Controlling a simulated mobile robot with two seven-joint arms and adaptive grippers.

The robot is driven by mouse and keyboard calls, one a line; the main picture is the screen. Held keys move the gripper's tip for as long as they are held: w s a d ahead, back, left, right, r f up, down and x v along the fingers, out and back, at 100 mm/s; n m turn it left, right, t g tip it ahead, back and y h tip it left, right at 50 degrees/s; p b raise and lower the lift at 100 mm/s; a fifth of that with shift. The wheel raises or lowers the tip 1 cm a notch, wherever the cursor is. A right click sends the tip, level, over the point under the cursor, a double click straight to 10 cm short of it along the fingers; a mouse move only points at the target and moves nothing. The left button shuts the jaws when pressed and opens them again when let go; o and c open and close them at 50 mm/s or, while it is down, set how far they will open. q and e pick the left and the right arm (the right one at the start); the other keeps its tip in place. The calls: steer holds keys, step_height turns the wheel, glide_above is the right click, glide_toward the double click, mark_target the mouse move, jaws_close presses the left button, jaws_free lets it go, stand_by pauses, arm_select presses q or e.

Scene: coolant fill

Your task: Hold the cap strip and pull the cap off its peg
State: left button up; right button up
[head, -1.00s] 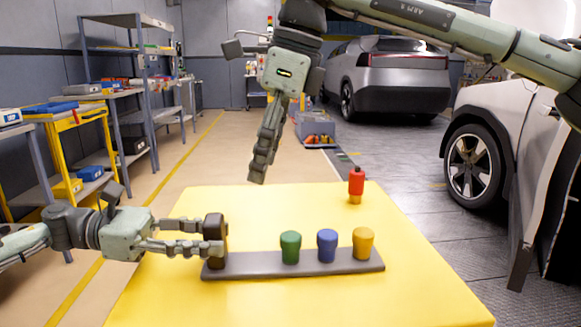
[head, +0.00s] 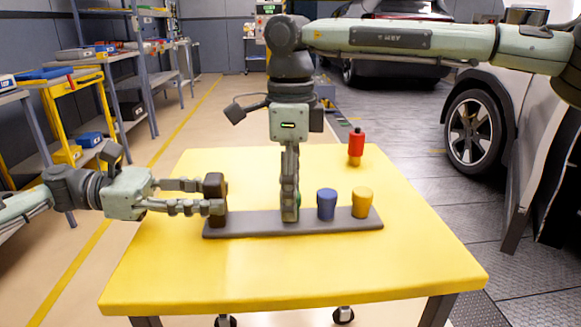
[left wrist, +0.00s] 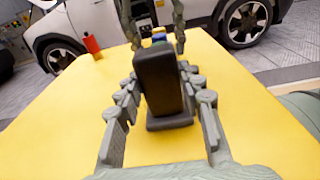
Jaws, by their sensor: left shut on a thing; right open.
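The dark cap strip (head: 252,225) lies on the yellow table, with an upright dark block (head: 215,187) at its left end. My left gripper (head: 213,196) is shut on that block; the left wrist view shows the block (left wrist: 160,80) between its fingers. A blue cap (head: 327,204) and a yellow cap (head: 362,202) stand upright on the strip. My right gripper (head: 290,208) points straight down at the green cap (head: 298,212), which its fingers mostly hide. The right gripper is open; whether its fingers touch the cap cannot be seen.
A red bottle (head: 356,146) with a yellowish base stands at the table's back right. The yellow table (head: 300,275) is clear in front of the strip. Shelves stand at the left and cars at the right and back.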

steer(key=shift+f, duration=0.45)
steer(key=c, duration=1.2)
steer(key=o, duration=0.4)
steer(key=shift+c, duration=1.2)
steer(key=shift+r, duration=0.4)
steer(key=shift+r, duration=2.4)
